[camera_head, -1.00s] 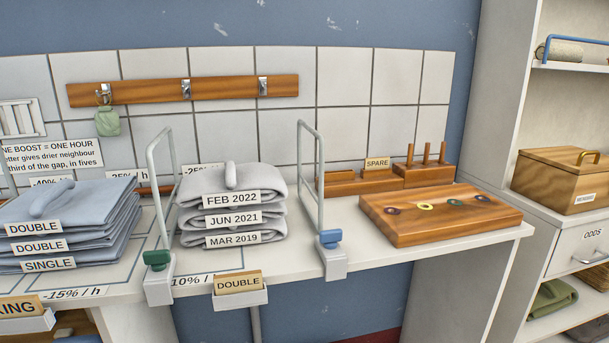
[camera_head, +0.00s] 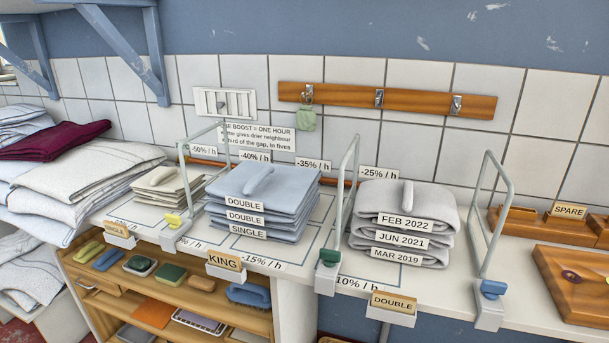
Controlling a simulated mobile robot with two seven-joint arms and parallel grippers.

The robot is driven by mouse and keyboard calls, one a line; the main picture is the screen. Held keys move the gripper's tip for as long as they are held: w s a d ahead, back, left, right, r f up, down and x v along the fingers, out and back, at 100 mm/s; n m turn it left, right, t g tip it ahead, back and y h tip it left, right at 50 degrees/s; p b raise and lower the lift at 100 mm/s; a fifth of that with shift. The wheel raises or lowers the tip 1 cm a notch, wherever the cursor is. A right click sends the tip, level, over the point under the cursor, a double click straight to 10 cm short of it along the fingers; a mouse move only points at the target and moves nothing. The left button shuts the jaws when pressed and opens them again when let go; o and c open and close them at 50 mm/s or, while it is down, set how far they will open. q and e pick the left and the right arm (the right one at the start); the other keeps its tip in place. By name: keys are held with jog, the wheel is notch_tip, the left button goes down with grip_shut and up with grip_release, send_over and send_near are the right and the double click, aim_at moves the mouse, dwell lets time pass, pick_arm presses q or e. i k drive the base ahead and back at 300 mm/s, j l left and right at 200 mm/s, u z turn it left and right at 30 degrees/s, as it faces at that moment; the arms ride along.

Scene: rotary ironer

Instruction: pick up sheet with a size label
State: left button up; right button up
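Neither of my grippers shows in the head view. A stack of blue-grey folded sheets (camera_head: 285,212) lies mid-counter, with labels DOUBLE, DOUBLE and SINGLE down its front and a roll-shaped handle on top. A card reading KING (camera_head: 224,261) stands in a holder at the counter edge before it. Right of it is a grey stack (camera_head: 436,226) labelled FEB 2022, JUN 2021 and MAR 2019. A small cream stack (camera_head: 160,187) lies to the left; I see no size label on its cloth.
A wooden board (camera_head: 575,282) is at right. Shelves (camera_head: 165,300) with brushes sit below. White linens and a maroon cloth (camera_head: 52,141) fill the left.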

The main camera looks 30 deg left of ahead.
aim_at(288, 189)
jog(key=j+u, duration=0.3)
jog(key=j, duration=0.35)
jog(key=j+u, duration=0.3)
jog(key=j, duration=0.35)
